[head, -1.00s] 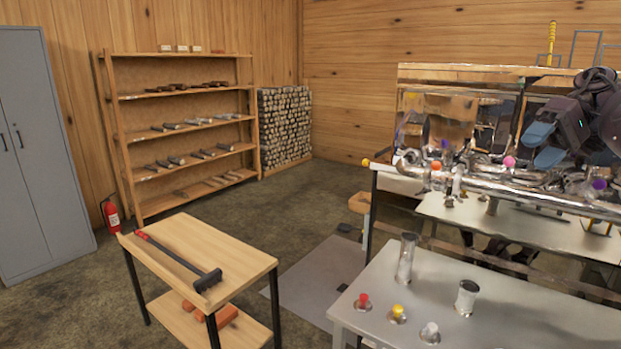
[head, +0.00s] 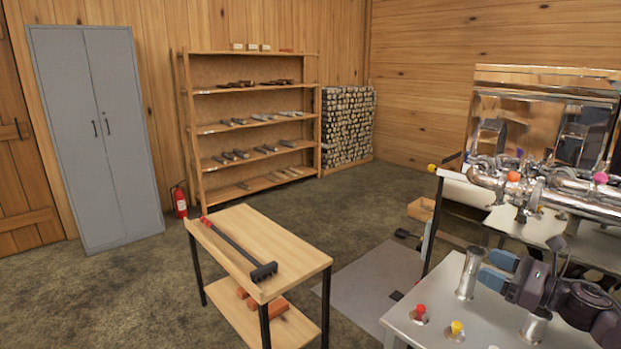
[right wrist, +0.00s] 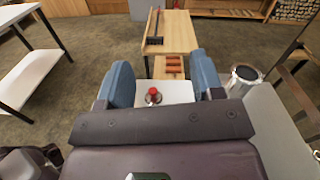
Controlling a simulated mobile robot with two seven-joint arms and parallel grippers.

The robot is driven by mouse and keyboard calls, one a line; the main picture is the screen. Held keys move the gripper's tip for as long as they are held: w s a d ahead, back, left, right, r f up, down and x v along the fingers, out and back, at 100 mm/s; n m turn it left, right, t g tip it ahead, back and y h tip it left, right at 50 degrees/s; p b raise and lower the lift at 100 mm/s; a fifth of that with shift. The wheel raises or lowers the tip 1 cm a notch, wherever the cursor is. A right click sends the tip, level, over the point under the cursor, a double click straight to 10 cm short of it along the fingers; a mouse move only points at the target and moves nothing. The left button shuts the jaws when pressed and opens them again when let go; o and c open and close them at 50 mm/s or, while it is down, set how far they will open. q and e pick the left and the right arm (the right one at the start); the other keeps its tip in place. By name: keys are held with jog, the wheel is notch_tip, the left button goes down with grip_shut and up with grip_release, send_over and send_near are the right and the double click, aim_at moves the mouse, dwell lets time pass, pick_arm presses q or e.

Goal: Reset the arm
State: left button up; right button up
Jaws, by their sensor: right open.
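My right gripper (head: 499,268) is in the head view at the lower right, above the grey metal table (head: 452,277). Its two blue fingers are apart with nothing between them. In the right wrist view the open blue fingers (right wrist: 162,85) frame the table's end and a red-knobbed fitting (right wrist: 153,96) beyond them. A steel cylinder (head: 468,273) stands on the table just left of the fingers in the head view. My left gripper is not in view.
A wooden cart (head: 290,251) carries a long-handled tool (head: 237,248) on top and orange-red blocks below. Steel pipes (head: 560,200) and the evaporator (head: 545,120) stand at the right. A grey cabinet (head: 100,140) and shelf (head: 190,150) line the back.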

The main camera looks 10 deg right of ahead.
jog(key=s+a+f+m+g+h, duration=0.1)
jog(key=s+a+f+m+h, duration=0.3)
jog(key=m, duration=0.6)
jog(key=s+a+f+m+g+h, duration=0.1)
jog(key=s+a+f+m+h, duration=0.1)
jog(key=s+f+m+h, duration=0.45)
jog(key=s+a+f+m+g+h, duration=0.1)
jog(key=a+f+m+h, duration=0.4)
jog(key=m, duration=0.9)
jog(key=s+a+f+m+g+y, duration=0.25)
jog(key=s+a+m+g, duration=0.35)
jog(key=s, duration=0.3)
jog(key=s+a+f+m+g+y, duration=0.1)
jog(key=s+a+m+g+y, duration=0.25)
jog(key=s+a+m, duration=0.35)
jog(key=w+f+t, duration=0.6)
jog(key=f+t, duration=0.2)
jog(key=f, duration=0.2)
jog(key=shift+d+f, duration=0.4)
jog(key=shift+d, duration=0.05)
jog(key=shift+w+n, duration=0.1)
jog(key=shift+n, duration=0.15)
jog(key=shift+c, duration=0.4)
